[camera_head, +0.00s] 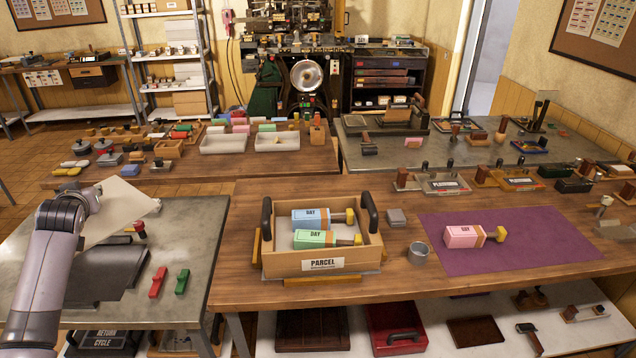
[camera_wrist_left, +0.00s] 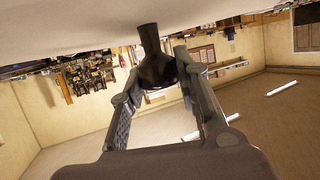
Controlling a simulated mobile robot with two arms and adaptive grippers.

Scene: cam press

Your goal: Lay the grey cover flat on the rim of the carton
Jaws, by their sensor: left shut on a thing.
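The cover is a thin pale grey-beige panel (camera_head: 118,212), held in the air at the left of the head view, tilted rather than flat. In the left wrist view the cover (camera_wrist_left: 90,25) spans the top, with a dark knob on it. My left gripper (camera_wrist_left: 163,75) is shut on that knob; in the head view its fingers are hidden. The carton appears to be the open wooden box (camera_head: 276,265) labelled PARCEL, with two dark upright handles. It stands right of the cover, and a blue block (camera_head: 311,219) and a green block (camera_head: 315,239) lie inside. My right gripper is not in view.
A purple mat (camera_head: 560,240) with a pink block (camera_head: 464,236) lies right of the box. Red (camera_head: 158,281) and green (camera_head: 182,281) pieces lie on the left grey table.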

